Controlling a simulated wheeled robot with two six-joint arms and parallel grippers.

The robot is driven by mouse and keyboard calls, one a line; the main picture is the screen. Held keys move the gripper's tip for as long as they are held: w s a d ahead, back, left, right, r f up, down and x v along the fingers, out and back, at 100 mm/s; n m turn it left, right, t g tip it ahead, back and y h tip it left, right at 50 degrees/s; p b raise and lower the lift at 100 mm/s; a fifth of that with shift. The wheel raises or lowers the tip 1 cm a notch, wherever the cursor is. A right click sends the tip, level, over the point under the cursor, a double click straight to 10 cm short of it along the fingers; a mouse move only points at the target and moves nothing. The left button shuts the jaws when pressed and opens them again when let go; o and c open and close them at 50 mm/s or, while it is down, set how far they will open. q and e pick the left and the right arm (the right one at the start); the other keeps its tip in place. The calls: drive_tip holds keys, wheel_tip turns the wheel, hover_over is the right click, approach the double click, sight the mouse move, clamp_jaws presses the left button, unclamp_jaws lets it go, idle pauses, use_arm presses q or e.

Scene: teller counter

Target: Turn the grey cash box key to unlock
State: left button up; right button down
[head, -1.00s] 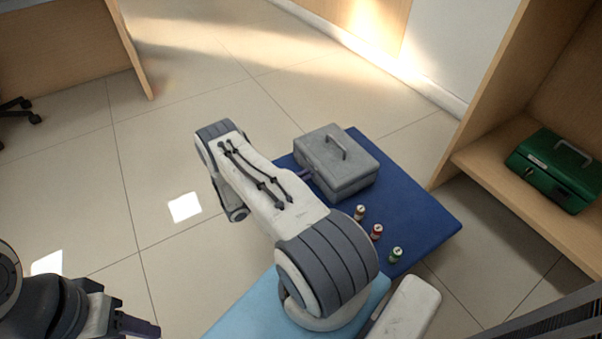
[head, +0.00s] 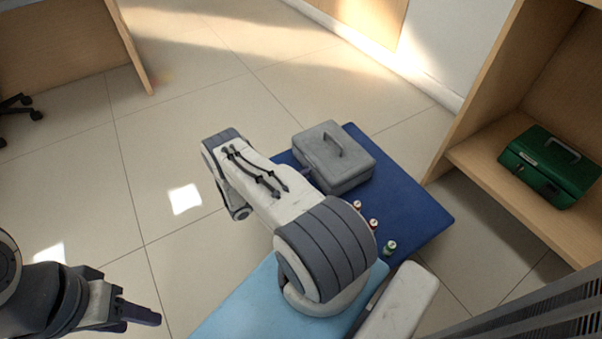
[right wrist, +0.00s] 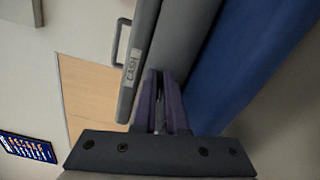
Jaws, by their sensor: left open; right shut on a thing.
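The grey cash box (head: 345,172) stands shut, handle on its lid, on a dark blue surface. In the right wrist view its side with a "CASH" label (right wrist: 133,66) is close in front of my right gripper (right wrist: 164,82). That gripper is shut at the box's front, on a thin grey piece between its fingers that looks like the key (right wrist: 160,118); the fingers hide most of it. I cannot tell the key's angle. In the head view my right arm hides most of the gripper. My left gripper (head: 140,316) is open and empty at the lower left, away from the box.
Several small rolls with coloured ends, such as a green one (head: 390,247), stand on the dark blue surface (head: 425,215) right of my right arm. A green cash box (head: 550,165) sits on a wooden shelf (head: 500,195) at the right. Open floor lies to the left.

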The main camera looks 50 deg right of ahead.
drive_tip(key=shift+f+m+p, duration=0.15)
drive_tip(key=shift+m+p, duration=0.15)
drive_tip(key=shift+m, duration=0.9)
drive_tip(key=c, duration=1)
unclamp_jaws()
drive_tip(key=shift+o, duration=0.2)
drive_tip(key=shift+w+a, duration=0.1)
drive_tip(key=shift+a, duration=0.25)
drive_tip(key=p+v, duration=0.2)
drive_tip(key=v, duration=0.7)
drive_tip(key=shift+a, duration=0.4)
drive_tip(key=shift+w, duration=0.1)
